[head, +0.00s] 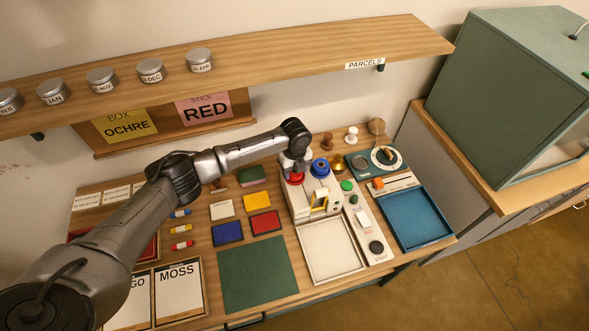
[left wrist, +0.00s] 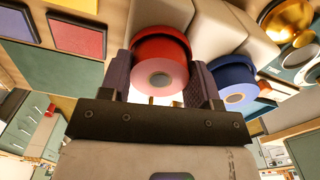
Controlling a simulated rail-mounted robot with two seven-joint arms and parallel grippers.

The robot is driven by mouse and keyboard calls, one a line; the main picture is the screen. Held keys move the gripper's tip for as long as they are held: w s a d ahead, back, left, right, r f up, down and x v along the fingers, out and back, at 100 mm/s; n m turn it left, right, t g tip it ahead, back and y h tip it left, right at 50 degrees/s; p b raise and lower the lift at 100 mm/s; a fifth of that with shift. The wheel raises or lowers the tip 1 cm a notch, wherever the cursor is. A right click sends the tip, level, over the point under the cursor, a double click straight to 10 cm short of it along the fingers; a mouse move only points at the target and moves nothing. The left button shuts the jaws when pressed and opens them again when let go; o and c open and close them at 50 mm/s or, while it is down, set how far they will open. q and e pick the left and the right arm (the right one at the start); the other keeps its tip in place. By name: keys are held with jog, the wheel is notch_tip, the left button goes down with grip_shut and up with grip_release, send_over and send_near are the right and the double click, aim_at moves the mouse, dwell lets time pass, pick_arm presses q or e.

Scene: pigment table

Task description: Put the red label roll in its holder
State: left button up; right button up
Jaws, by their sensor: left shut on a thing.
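The red label roll (head: 296,179) is at the top of the white label machine (head: 301,208), on its left side. My left gripper (head: 294,170) comes down from above and is shut on the roll. In the left wrist view the red roll (left wrist: 160,48) sits between the two fingers, with its pale core facing the camera. The blue roll (head: 320,168) sits on the machine just right of the red one; it also shows in the left wrist view (left wrist: 236,82). The holder under the red roll is hidden, so I cannot tell whether the roll is seated. My right gripper is out of view.
A shelf (head: 260,62) with several tins runs above the table. A brass bell-like piece (head: 338,166), a green button (head: 347,185) and a dial device (head: 377,161) stand right of the machine. An empty white tray (head: 329,250) and a blue tray (head: 412,219) lie in front.

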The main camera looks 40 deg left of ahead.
pick_arm(q)
jog(key=o, duration=0.9)
notch_tip(320, 180, up, 12)
jog(key=shift+r+p, duration=0.1)
jog(key=shift+p, duration=0.3)
